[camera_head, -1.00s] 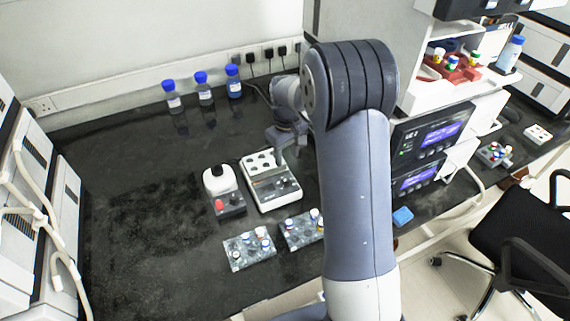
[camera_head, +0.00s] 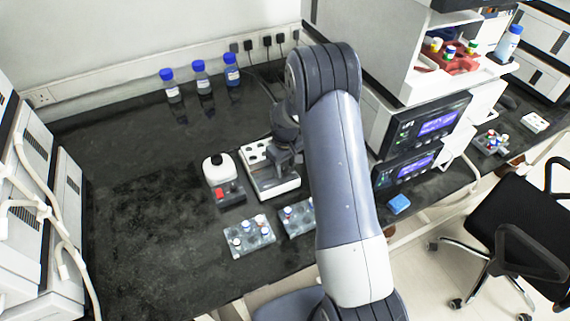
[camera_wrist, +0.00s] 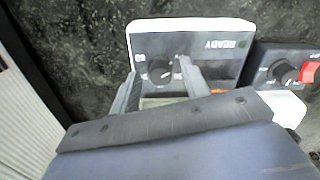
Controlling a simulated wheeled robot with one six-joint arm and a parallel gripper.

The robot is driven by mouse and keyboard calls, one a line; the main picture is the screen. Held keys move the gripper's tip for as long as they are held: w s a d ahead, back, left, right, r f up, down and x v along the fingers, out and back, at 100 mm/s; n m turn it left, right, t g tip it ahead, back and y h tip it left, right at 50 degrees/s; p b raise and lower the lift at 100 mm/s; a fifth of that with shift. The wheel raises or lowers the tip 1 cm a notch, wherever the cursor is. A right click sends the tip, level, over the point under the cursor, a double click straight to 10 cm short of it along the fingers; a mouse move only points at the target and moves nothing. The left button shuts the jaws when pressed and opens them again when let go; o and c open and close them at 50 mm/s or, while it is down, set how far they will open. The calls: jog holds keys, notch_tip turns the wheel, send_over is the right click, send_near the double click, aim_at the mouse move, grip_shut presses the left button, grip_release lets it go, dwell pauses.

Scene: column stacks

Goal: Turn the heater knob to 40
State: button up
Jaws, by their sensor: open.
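The heater (camera_head: 284,187) is a white block with round wells on top, on the dark bench. The numbers are too small to read surely, so I cannot tell the setting. My gripper (camera_wrist: 158,76) is open, one finger on each side of the knob in the picture. Whether the fingers touch it or hover above it I cannot tell. In the head view my wrist hides the knob.
Vial racks (camera_head: 249,236) lie in front. Blue-capped bottles (camera_head: 201,78) stand at the back.

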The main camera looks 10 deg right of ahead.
grip_shut()
dwell(0.4)
